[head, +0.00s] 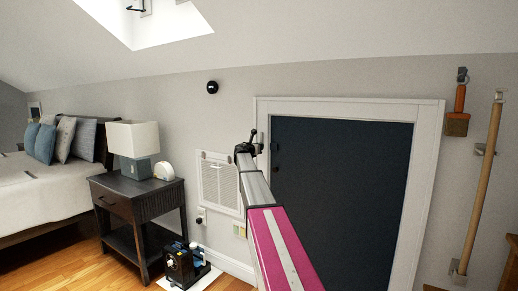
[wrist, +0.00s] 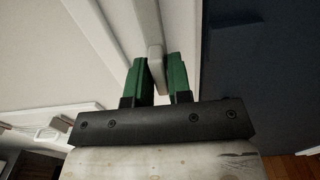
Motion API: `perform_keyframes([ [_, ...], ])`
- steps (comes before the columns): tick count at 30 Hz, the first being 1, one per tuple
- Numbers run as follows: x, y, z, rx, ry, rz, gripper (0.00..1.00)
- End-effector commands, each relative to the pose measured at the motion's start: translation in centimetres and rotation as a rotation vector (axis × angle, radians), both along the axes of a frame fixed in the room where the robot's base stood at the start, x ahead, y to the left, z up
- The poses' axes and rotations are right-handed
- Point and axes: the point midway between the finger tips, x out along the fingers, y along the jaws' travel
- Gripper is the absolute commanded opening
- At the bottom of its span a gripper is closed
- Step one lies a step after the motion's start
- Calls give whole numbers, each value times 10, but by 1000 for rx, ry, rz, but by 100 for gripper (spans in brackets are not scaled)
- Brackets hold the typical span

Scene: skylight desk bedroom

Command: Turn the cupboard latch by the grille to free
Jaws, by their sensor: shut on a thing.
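The cupboard has a dark blue door (head: 345,190) in a white frame (head: 350,106) on the sloped-ceiling wall. The white wall grille (head: 217,183) is just left of it. My gripper (head: 250,142) is at the left side of the door frame, above and right of the grille. In the wrist view, the green fingers of my gripper (wrist: 157,68) are closed around a pale, narrow latch bar (wrist: 155,58), one finger on each side. The latch lies by the frame's edge, next to the dark door. In the head view my gripper mostly hides the latch.
A dark nightstand (head: 148,208) with a lamp (head: 133,140) stands left, beside the bed (head: 45,185). A black machine (head: 182,266) sits on the floor below the grille. A brush (head: 459,108) and a wooden pole (head: 483,185) hang at the right.

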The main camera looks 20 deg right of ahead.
Motion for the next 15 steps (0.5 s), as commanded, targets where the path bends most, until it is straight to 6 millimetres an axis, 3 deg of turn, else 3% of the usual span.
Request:
perform_keyframes([
  [15, -1, 1, -2, -22, 33, -1, 0],
])
